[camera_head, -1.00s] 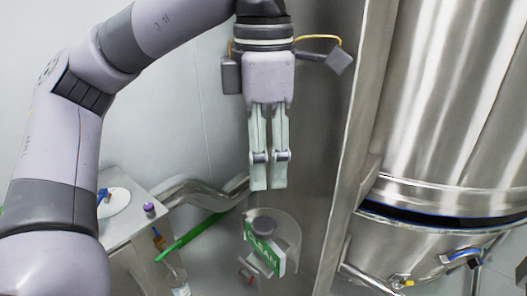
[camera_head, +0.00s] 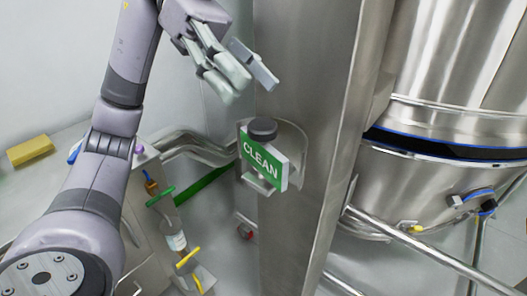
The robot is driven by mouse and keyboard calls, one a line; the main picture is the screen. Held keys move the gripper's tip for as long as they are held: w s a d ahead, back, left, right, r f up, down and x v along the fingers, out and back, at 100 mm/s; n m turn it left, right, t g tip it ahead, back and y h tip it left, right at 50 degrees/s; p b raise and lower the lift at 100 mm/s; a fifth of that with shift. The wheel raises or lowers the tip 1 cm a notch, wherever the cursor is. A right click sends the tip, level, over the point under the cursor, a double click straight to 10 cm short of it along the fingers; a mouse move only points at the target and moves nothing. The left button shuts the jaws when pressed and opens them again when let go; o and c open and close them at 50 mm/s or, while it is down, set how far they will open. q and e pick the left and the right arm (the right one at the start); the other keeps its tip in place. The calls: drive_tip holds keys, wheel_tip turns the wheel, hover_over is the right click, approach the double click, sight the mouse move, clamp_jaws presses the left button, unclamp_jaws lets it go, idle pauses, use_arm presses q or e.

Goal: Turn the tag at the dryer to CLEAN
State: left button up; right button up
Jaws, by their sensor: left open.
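The tag (camera_head: 262,161) is a green and white plate with CLEAN on the face turned to me. It sits tilted in the picture under a dark round knob (camera_head: 263,129), on a bracket on the steel column (camera_head: 308,90) left of the dryer (camera_head: 430,120). My left gripper (camera_head: 236,92) is above and to the left of the tag, apart from it. Its fingers are open and empty, pointing down and to the right. My right gripper is not in view.
Steel pipes (camera_head: 190,143) run to the column on the left. A cabinet top with a yellow block (camera_head: 29,150) stands at the far left. A bottle (camera_head: 176,240) with a yellow-handled item below is at lower left. A steel rail (camera_head: 430,258) crosses lower right.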

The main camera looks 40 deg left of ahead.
use_arm(q)
drive_tip(key=a+f+t+h+b, duration=0.2)
drive_tip(key=a+f+h+b, duration=0.25)
drive_tip(key=a, duration=0.35)
drive_tip(key=t+h+b, duration=0.2)
approach(263, 124)
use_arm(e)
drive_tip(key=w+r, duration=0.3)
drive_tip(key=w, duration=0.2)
use_arm(q)
drive_tip(key=shift+y, duration=0.25)
drive_tip(key=d, duration=0.3)
drive_tip(key=d+p, duration=0.1)
drive_tip(key=d, duration=0.2)
drive_tip(key=w+d, duration=0.1)
drive_tip(key=d, duration=0.2)
drive_tip(key=shift+f+p, duration=0.1)
drive_tip(key=shift+p, duration=0.2)
drive_tip(key=shift+w+d, duration=0.1)
drive_tip(key=shift+d, duration=0.4)
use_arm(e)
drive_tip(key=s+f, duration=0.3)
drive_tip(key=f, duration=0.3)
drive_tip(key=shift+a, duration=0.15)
use_arm(q)
drive_tip(key=shift+f, duration=0.1)
drive_tip(key=c, duration=1.2)
drive_tip(key=shift+o, duration=0.2)
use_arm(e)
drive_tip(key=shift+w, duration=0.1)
